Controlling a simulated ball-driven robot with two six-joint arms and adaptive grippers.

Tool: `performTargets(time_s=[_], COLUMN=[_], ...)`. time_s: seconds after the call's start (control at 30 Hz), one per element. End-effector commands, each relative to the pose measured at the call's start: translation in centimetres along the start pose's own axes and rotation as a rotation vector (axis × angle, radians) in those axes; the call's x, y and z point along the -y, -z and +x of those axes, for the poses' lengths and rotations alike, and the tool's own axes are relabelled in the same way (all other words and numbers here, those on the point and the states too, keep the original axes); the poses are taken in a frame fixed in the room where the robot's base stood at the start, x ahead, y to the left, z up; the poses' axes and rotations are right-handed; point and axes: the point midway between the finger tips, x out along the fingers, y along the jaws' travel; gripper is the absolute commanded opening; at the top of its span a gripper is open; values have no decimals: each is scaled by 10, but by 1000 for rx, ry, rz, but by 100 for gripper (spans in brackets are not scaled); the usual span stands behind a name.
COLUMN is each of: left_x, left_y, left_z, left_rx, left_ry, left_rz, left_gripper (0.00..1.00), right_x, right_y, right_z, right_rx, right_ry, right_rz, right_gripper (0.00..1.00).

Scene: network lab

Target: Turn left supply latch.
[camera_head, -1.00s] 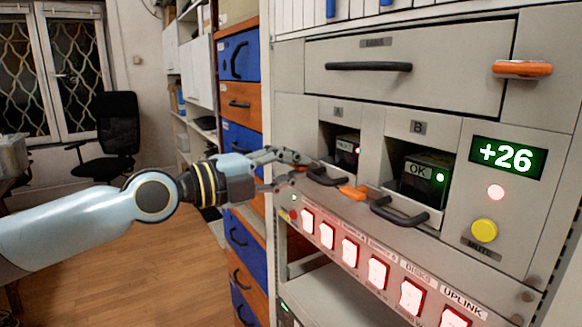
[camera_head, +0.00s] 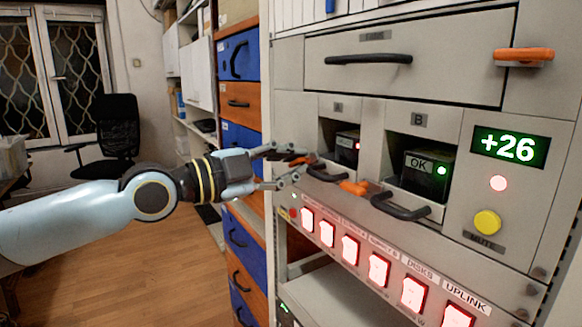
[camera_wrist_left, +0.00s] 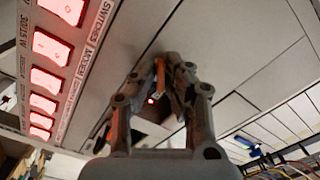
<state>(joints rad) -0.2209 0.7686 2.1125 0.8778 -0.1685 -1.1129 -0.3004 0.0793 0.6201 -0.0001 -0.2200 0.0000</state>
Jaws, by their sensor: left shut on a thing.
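The left supply latch (camera_head: 301,160) is a small orange lever at the left of bay A, mostly hidden by the fingers in the head view. My left gripper (camera_head: 303,169) comes in from the left and is shut on it. In the left wrist view the orange latch (camera_wrist_left: 159,76) stands between the two fingertips (camera_wrist_left: 168,80). Supply A (camera_head: 347,145) shows a red light, and its black handle (camera_head: 328,175) is just right of the fingers. My right gripper is not in view.
A second orange latch (camera_head: 354,187) sits between the bays. Supply B (camera_head: 427,170) shows "OK" and a green light above its black handle (camera_head: 400,207). Lit red switches (camera_head: 349,252) line the sloped panel below. A display (camera_head: 507,147) reads +26. Blue and orange drawers (camera_head: 240,190) stand behind my gripper.

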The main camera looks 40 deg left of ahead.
Motion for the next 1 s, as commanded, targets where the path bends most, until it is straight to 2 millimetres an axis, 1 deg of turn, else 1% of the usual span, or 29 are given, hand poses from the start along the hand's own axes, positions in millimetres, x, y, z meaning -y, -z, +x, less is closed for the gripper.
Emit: performTargets(time_s=[0.7,1.0], left_x=[2,2], left_y=[1,1], left_z=[0,0], left_rx=[-4,-4], left_ry=[3,3], left_rz=[-671,-881], left_gripper=[0,0], right_x=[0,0], right_y=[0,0], right_z=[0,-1], right_rx=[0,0], right_ry=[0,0], right_rz=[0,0], right_gripper=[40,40])
